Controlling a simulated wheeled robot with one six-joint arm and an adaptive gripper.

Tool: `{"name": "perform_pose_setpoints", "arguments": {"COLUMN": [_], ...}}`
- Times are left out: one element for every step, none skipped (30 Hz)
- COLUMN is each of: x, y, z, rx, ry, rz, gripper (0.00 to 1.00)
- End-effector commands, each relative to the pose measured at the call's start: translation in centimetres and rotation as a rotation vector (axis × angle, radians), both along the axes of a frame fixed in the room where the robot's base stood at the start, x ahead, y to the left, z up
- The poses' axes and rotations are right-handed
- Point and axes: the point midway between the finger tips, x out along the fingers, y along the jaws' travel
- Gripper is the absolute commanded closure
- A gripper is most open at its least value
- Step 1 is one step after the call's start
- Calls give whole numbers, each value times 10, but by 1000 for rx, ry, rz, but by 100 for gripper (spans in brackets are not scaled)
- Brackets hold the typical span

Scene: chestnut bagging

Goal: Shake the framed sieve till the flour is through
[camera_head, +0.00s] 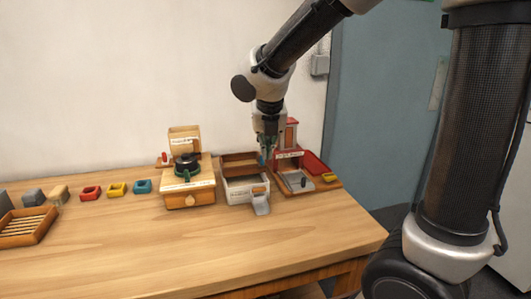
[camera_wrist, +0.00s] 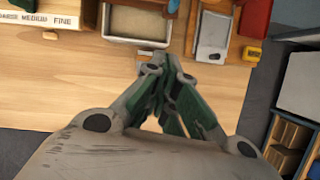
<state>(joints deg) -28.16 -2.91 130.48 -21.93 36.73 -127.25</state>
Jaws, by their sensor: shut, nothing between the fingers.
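A white-walled box (camera_head: 238,193) with a brown wooden frame (camera_head: 238,160) at its back stands right of centre on the table; I take this to be the framed sieve unit. In the wrist view the white rim of the box (camera_wrist: 107,28) surrounds a pale beige surface, but I cannot tell if it is flour or mesh. A small blue piece (camera_wrist: 173,6) shows at the frame's right end. My gripper (camera_wrist: 166,62) is shut and empty, its fingers pointing down. In the head view my gripper (camera_head: 266,158) appears over the right end of the frame.
A grey scoop (camera_head: 261,206) lies before the box. A wooden mill (camera_head: 190,195) stands to the left, a station with a grey plate (camera_head: 297,182) and red tray (camera_head: 315,163) to the right. Red, yellow and teal cups and a slatted tray (camera_head: 28,228) stand left. The front table is clear.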

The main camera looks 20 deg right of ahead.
Motion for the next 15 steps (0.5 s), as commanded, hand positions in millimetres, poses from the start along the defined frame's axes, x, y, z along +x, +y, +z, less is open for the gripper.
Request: {"name": "perform_pose_setpoints", "arguments": {"x": [2, 4, 7, 10, 12, 15, 17, 20, 23, 25, 28, 30, 34, 41, 47], "y": [-1, -1, -2, -3, -3, -4, -4, -4, -5, -5, -6, -6, -6, -7, -8], "z": [-9, -14, -21, -28, -34, -43, -49, -55, -63, -68, -74, -81, -84, -81, -81], "rx": [-2, -2, -3, -3, -2, -3, -4, -2, -2, -3, -3, -2, -1, 1, 1], "ry": [5, 6, 6, 7, 6, 8, 8, 6, 7, 6, 7, 7, 5, 1, 1], "rz": [-1, -1, -1, -3, -3, -3, -4, -3, -3, -5, -4, -5, -4, -6, -6], "gripper": [100, 100, 100, 100, 100, 100, 100, 100, 100, 100, 100, 100, 100, 100, 100]}}
